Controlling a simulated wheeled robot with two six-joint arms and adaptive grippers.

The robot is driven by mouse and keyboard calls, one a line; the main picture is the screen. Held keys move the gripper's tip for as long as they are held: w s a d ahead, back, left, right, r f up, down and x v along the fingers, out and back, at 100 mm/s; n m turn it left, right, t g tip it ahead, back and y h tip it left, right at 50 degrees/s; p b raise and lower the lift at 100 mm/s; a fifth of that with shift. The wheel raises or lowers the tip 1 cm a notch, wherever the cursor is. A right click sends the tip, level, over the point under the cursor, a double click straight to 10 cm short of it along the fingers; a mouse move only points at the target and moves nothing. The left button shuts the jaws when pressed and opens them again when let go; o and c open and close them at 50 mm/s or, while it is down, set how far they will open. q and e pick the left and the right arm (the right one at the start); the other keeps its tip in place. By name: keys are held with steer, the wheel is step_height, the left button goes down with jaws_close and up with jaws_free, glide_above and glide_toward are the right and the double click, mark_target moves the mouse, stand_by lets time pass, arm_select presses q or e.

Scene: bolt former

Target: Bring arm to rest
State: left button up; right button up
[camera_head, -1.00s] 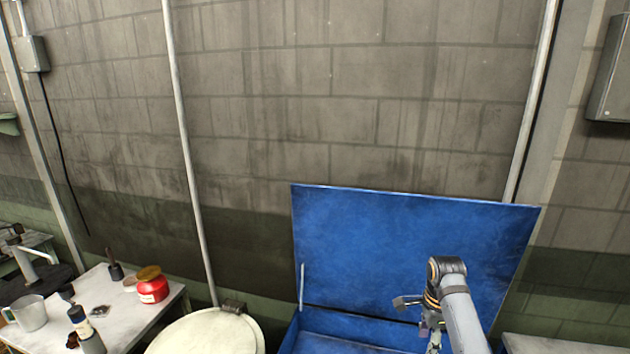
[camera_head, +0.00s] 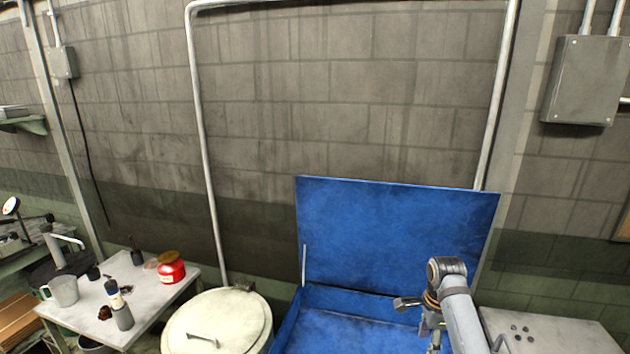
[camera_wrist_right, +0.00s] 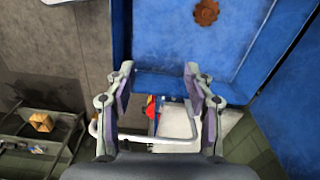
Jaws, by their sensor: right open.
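My right arm comes in from the lower right in the head view, with its right gripper (camera_head: 432,336) pointing down in front of the open blue chest (camera_head: 400,230). The fingertips are cut off or hard to make out there. In the right wrist view the two fingers of the right gripper (camera_wrist_right: 159,72) stand wide apart with nothing held between them. A blue wall of the chest (camera_wrist_right: 165,88) shows beyond the fingertips. My left gripper is not in view.
A rusty gear-shaped part (camera_wrist_right: 206,12) lies on blue in the wrist view. A round lidded drum (camera_head: 218,325) stands left of the chest. Further left, a white table (camera_head: 150,290) holds a red can (camera_head: 171,268), a metal mug (camera_head: 64,291) and bottles. A grey surface (camera_head: 550,325) lies right.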

steer(key=s+a+f+n+t, duration=0.1)
steer(key=s+f+n, duration=0.5)
steer(key=s+f, duration=0.1)
steer(key=s+a+n+t, duration=0.3)
steer(key=s+n, duration=1.1)
steer(key=s, duration=0.5)
step_height(320, 180, down, 39)
steer(key=s+d+g+b, duration=0.2)
steer(key=d+b, duration=0.1)
steer(key=b, duration=1)
arm_select(q)
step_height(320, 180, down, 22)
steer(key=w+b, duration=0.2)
steer(key=b, duration=0.7)
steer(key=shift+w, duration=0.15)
arm_select(e)
steer(key=s+f, duration=0.9)
steer(key=f, duration=0.3)
steer(key=s+f, duration=0.9)
steer(key=f, duration=0.3)
steer(key=shift+s+d+f+g+h, duration=0.25)
steer(key=shift+d+g+h, duration=0.15)
